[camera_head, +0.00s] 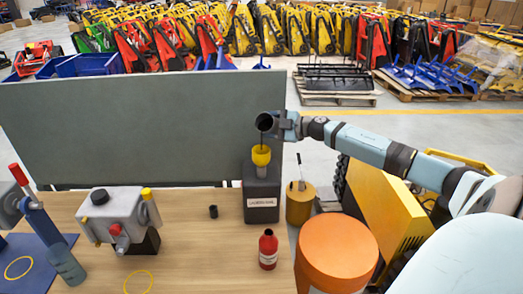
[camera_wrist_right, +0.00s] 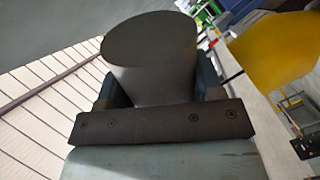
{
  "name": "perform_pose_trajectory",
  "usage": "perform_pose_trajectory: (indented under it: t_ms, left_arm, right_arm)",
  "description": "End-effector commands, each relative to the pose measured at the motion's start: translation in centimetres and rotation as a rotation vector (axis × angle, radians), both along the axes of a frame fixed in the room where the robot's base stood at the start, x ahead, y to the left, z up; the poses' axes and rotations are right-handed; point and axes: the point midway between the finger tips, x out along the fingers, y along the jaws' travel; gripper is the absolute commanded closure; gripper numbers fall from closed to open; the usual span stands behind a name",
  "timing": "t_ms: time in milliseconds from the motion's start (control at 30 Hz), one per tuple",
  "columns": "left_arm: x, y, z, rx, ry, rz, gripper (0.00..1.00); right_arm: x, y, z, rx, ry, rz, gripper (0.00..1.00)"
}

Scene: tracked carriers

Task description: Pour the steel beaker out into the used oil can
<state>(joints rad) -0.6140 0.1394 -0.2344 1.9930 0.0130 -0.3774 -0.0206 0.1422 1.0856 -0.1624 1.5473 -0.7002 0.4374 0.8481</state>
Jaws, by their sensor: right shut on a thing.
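My right gripper (camera_head: 280,124) is shut on the steel beaker (camera_head: 267,122) and holds it in the air above the used oil can. The beaker is tipped, its dark mouth turned toward the head camera. A thin dark stream shows between the beaker and the yellow funnel (camera_head: 261,155). The funnel stands in the neck of the black can (camera_head: 262,196), which has a white label and is upright on the table. In the right wrist view the grey beaker (camera_wrist_right: 152,60) sits between the fingers (camera_wrist_right: 160,95). My left gripper is not in view.
The wooden table (camera_head: 190,240) also holds a red bottle (camera_head: 268,250), a small black cap (camera_head: 213,211) and a grey machine part (camera_head: 118,218). A grey panel (camera_head: 140,125) stands behind. An orange drum (camera_head: 336,250) and a yellow-brown can (camera_head: 299,205) stand right of the table.

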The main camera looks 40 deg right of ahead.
Motion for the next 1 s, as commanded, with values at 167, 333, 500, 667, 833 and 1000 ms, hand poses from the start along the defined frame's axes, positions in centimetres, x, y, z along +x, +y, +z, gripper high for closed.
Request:
perform_pose_trajectory:
  t_ms: [167,333,500,667,833,1000]
  left_arm:
    - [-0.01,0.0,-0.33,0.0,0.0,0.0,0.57]
    - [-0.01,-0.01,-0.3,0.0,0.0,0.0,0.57]
    - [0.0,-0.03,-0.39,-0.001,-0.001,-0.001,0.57]
    - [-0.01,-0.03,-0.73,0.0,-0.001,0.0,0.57]
    - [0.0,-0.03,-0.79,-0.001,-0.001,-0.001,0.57]
    - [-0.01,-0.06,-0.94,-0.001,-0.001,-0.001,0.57]
  right_arm:
    - [0.01,-0.01,-0.06,-0.008,-0.004,0.0,0.7]
    - [0.01,-0.01,0.14,-0.017,-0.009,0.0,0.7]
    - [0.02,-0.01,0.19,-0.025,-0.012,0.0,0.7]
    - [0.02,-0.02,-0.01,-0.032,-0.015,0.0,0.7]
    - [0.02,-0.01,0.09,-0.041,-0.019,0.0,0.7]
    - [0.02,-0.02,0.08,-0.049,-0.022,-0.001,0.7]
